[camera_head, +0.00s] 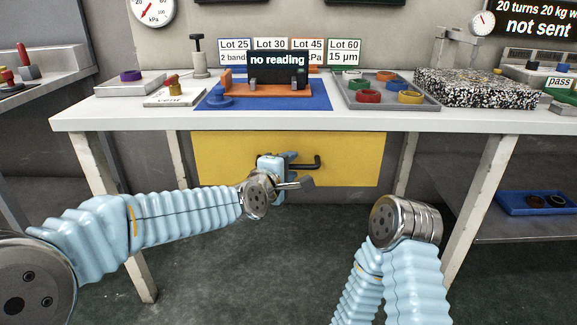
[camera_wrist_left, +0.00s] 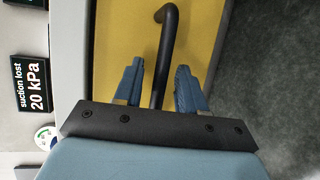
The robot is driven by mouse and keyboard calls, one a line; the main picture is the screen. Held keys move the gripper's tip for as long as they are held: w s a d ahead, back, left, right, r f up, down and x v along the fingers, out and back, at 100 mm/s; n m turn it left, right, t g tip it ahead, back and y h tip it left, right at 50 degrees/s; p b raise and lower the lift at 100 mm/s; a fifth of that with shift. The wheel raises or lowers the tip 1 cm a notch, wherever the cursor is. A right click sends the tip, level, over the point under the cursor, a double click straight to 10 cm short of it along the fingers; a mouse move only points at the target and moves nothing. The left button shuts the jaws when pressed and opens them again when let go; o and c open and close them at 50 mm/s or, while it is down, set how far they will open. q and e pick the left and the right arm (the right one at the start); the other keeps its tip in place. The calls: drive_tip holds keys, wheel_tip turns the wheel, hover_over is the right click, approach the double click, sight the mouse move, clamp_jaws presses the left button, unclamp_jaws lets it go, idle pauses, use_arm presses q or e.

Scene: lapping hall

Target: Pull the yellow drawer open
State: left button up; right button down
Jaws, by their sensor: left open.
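The yellow drawer (camera_head: 350,150) is under the white bench, and its front looks flush below the bench top. Its black bar handle (camera_head: 306,165) sticks out at the middle of the front. My left gripper (camera_head: 280,160) is in front of the drawer at the handle and hides the handle's left part. In the left wrist view, the blue fingers of the left gripper (camera_wrist_left: 159,66) are apart, with the black handle (camera_wrist_left: 167,35) running between them. I see a gap on each side of the handle. My right arm shows at the lower right, but its gripper is not visible.
The white bench top (camera_head: 460,122) overhangs the drawer. On it are a blue mat (camera_head: 215,98), a grey tray of coloured rings (camera_head: 345,92) and a speckled block (camera_head: 478,90). Bench legs stand on both sides. The floor (camera_head: 310,260) below the drawer is clear.

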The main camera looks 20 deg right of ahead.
use_arm(q)
drive_tip(key=shift+c, duration=0.4)
clamp_jaws()
